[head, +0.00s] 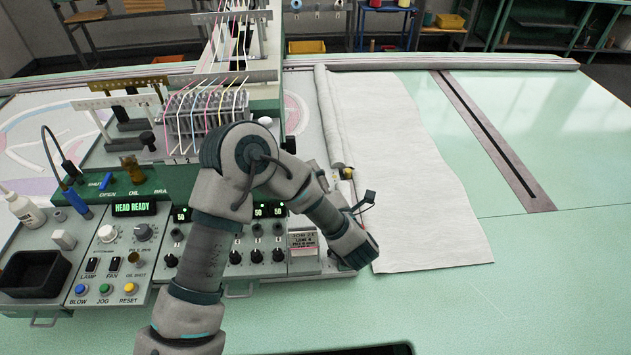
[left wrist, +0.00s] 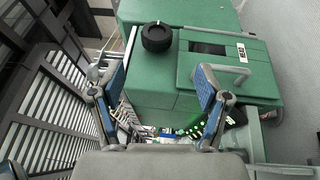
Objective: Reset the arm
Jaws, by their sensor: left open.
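My left arm comes in from the lower left in the head view, rises to a bent elbow over the control panel (head: 105,245), then slopes down to the right. Its wrist end is beside the near left part of the white cloth (head: 425,190); I cannot make out the fingers there. In the left wrist view my left gripper (left wrist: 162,82) is open, its two blue-padded fingers wide apart with nothing held between them. Beyond the fingers is a green machine housing (left wrist: 165,85) with a black knob (left wrist: 156,37). My right gripper is in neither view.
The panel has a lit HEAD READY display (head: 133,208), knobs, switches and a yellow RESET button (head: 130,288). A black tray (head: 35,272) and white bottle (head: 25,210) are at left. Coloured yarns (head: 205,105) stand behind my elbow. The green table (head: 550,270) is clear at right.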

